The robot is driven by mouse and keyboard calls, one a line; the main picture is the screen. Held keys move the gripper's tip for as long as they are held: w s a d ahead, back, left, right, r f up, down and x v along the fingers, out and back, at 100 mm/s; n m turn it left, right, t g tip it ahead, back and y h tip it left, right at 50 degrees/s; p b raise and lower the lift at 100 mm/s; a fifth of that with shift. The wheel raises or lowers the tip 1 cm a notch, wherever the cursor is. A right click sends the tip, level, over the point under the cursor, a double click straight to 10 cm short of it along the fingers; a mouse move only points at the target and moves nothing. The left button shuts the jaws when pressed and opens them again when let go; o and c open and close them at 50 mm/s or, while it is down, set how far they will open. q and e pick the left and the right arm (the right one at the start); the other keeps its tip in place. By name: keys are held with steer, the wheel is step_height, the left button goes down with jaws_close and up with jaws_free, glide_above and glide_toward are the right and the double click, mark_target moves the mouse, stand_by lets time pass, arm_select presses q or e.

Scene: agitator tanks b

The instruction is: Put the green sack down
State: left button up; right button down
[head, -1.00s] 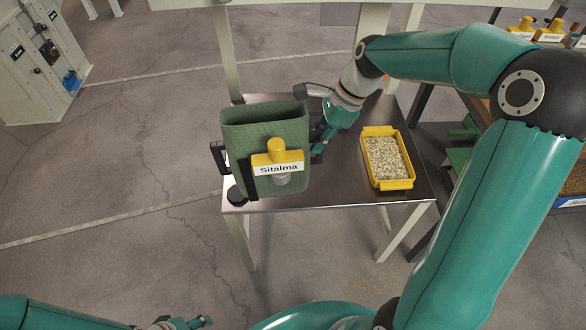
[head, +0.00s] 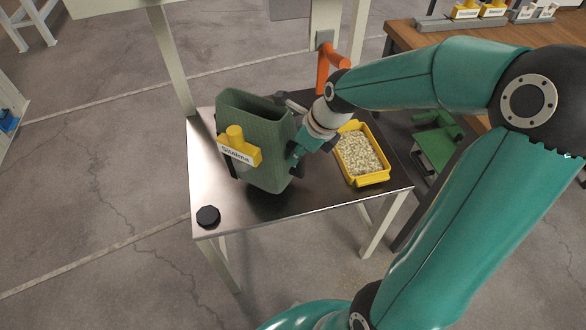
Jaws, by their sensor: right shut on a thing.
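The green sack (head: 263,125) is an open-topped, ribbed bag over the left part of the metal table (head: 323,204). A yellow piece (head: 240,147) with a white name label shows at its front. The sack leans in the picture, and a dark shadow lies beneath its lower edge. I cannot tell whether its bottom touches the table. My right gripper (head: 297,153) is shut on the right side of the sack; its fingertips are partly hidden. My left gripper is out of view.
A yellow bin of pale granules (head: 383,177) stands right of the gripper. A black round knob (head: 208,216) lies near the table's front left corner. An orange handle (head: 330,66) stands behind.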

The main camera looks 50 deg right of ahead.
mark_target(297, 168)
step_height(297, 168, down, 5)
steer(key=shift+r+b, duration=0.15)
steer(key=shift+b, duration=0.45)
steer(key=c, duration=1.1)
jaws_free()
steer(key=shift+s+d+r, duration=0.1)
steer(key=shift+r, duration=0.15)
steer(key=p+v, duration=0.2)
steer(key=v, duration=0.9)
steer(key=shift+r+p, duration=0.25)
steer(key=shift+p, duration=0.05)
steer(key=shift+s, duration=0.1)
